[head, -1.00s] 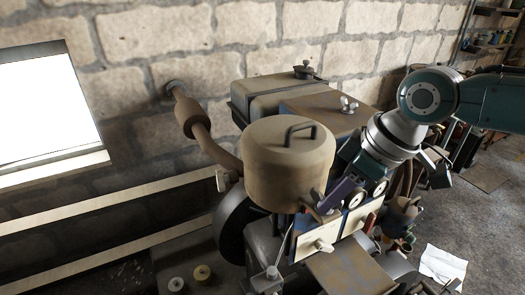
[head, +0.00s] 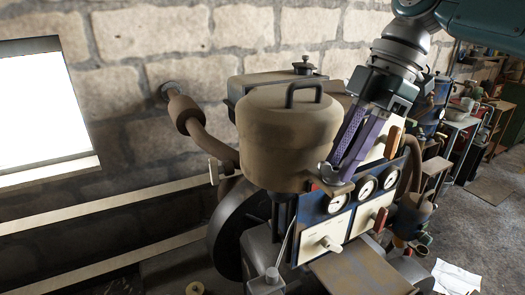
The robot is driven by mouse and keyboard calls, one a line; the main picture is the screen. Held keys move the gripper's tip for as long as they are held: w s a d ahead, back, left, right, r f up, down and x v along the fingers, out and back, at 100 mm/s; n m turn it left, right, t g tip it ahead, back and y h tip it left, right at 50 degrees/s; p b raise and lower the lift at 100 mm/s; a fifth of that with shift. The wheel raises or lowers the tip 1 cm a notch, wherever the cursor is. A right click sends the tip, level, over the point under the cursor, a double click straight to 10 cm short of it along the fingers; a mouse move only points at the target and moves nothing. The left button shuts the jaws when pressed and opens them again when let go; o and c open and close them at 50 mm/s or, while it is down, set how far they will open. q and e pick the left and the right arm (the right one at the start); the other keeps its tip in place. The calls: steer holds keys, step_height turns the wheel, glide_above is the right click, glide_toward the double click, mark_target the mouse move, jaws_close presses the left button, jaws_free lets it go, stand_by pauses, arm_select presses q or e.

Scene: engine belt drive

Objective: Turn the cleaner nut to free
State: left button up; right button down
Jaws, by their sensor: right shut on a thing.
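The brown drum-shaped air cleaner (head: 285,140) with a black handle on its lid stands in the middle of the head view. A small metal nut (head: 327,172) sits at a bracket (head: 338,189) on its lower right side. My right gripper (head: 335,164) reaches down from the upper right with its purple fingers slanting to this nut. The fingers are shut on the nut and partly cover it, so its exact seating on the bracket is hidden. My left gripper is out of the picture.
A blue panel with several round gauges (head: 366,187) and white switch plates (head: 323,242) lies just right of and below the gripper. A brown pipe (head: 190,122) runs left to the wall. A large dark wheel (head: 232,225) is below left.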

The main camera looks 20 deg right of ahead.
steer(key=shift+w+f+n+g+b, duration=0.1)
steer(key=shift+n+g+b, duration=0.3)
steer(key=shift+n+b, duration=0.45)
steer(key=c, duration=0.7)
jaws_free()
